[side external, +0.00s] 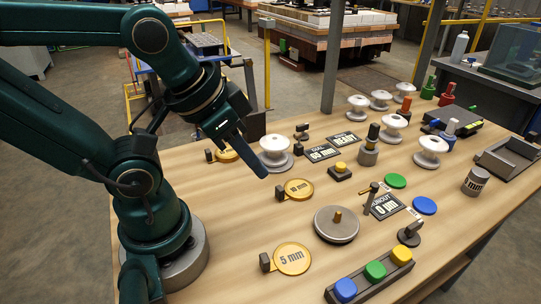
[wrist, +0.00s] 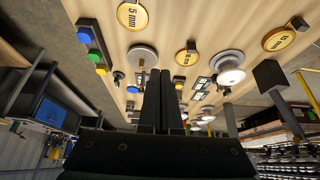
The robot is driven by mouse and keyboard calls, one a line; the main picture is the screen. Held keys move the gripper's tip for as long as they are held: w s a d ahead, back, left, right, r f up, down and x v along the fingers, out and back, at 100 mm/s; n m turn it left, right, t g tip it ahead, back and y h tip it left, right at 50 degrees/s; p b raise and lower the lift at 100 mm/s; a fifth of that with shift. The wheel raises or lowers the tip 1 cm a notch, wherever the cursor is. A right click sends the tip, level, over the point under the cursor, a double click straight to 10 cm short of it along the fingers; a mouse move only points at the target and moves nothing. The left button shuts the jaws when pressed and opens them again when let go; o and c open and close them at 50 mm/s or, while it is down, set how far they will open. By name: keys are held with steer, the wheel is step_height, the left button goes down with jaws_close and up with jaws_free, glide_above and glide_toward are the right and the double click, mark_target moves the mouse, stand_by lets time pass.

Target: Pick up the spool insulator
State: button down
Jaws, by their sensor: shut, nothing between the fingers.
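Several white spool insulators stand on the wooden table. The nearest to my arm (side external: 274,145) sits on a round grey base; a white spool (wrist: 230,76) also shows at the right in the wrist view. Others stand at the middle right (side external: 430,147), behind it (side external: 393,122), and in a back row (side external: 357,103). My gripper (side external: 262,172) is shut and empty, with its fingers pointing down and to the right, in front of the nearest spool in the side view. I cannot tell the exact gap between them. In the wrist view the closed fingers (wrist: 155,75) point up the picture.
Gold discs, one marked 5 mm (side external: 292,258), lie along the near side. A grey turntable (side external: 336,224) and a box with coloured buttons (side external: 372,275) stand in front. Small signs (side external: 322,153), a grey tray (side external: 508,160) and coloured posts stand further right. Bare wood lies around my base.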

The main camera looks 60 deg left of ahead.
stand_by(0.4)
jaws_free()
steer(key=a+f+m+g+y, duration=0.25)
steer(key=a+m+y, duration=0.3)
steer(key=a, duration=0.55)
steer(key=m+t+y, duration=0.2)
steer(key=m+y, duration=0.5)
steer(key=m, duration=0.7)
glide_above(274, 144)
steer(key=s, duration=0.3)
step_height(274, 144, down, 2)
steer(key=f, duration=0.1)
steer(key=f+m, duration=0.1)
steer(key=w+d+f+m+t, duration=0.1)
steer(key=f, duration=0.1)
steer(key=w+f+m, duration=0.1)
steer(key=f+m, duration=0.1)
steer(key=shift+w+d+t+h, duration=0.15)
steer(key=shift+d+t+h, duration=0.1)
steer(key=shift+d+h, duration=0.15)
steer(key=shift+f, duration=0.2)
steer(key=shift+x, duration=2.45)
